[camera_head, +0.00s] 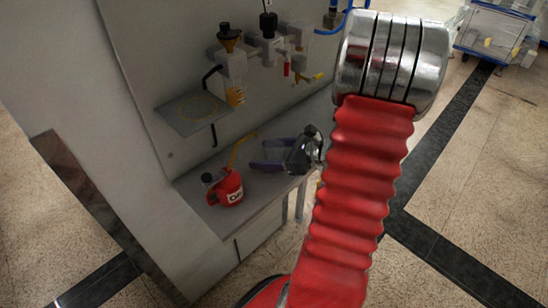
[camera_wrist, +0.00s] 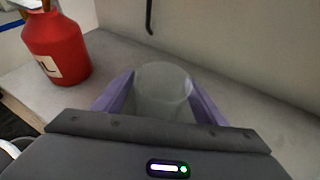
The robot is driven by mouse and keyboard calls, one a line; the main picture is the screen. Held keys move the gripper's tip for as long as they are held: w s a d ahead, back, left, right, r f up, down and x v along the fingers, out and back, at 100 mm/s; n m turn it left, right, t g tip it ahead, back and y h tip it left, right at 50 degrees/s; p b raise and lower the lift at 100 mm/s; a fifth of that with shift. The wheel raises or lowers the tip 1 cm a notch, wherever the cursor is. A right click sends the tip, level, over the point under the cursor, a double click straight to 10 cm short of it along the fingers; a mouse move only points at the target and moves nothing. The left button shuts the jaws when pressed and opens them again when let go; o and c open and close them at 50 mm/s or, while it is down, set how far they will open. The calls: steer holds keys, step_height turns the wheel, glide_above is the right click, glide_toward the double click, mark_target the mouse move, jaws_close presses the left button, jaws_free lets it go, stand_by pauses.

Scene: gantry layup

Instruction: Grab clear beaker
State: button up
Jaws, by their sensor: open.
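The clear beaker (camera_wrist: 162,84) stands on the grey worktop in the wrist view. It is see-through and pale, with a round rim. The purple fingers of my gripper (camera_wrist: 160,96) are open on either side of it. The beaker's lower front is hidden behind the gripper's dark body. I cannot tell whether either finger touches it. In the head view, my gripper (camera_head: 258,156) is low over the worktop with its fingers apart, and I cannot make out the beaker there.
A red labelled bottle (camera_wrist: 55,47) stands left of the gripper; it also shows in the head view (camera_head: 226,190). The worktop (camera_head: 245,205) ends at a front edge and meets a wall behind. A wall-mounted plate (camera_head: 193,112) and fittings (camera_head: 270,45) hang above.

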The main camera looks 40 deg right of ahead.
steer(key=shift+w+a+f, duration=0.2)
steer(key=shift+w, duration=0.2)
steer(key=c, duration=1.1)
steer(key=shift+s+r, duration=0.1)
steer(key=shift+r, duration=0.05)
steer(key=shift+s+r, duration=0.1)
steer(key=shift+r, duration=0.45)
step_height(320, 180, up, 6)
steer(key=shift+f, duration=0.15)
steer(key=s, duration=1.9)
steer(key=shift+s+d, duration=0.3)
steer(key=shift+s, duration=0.05)
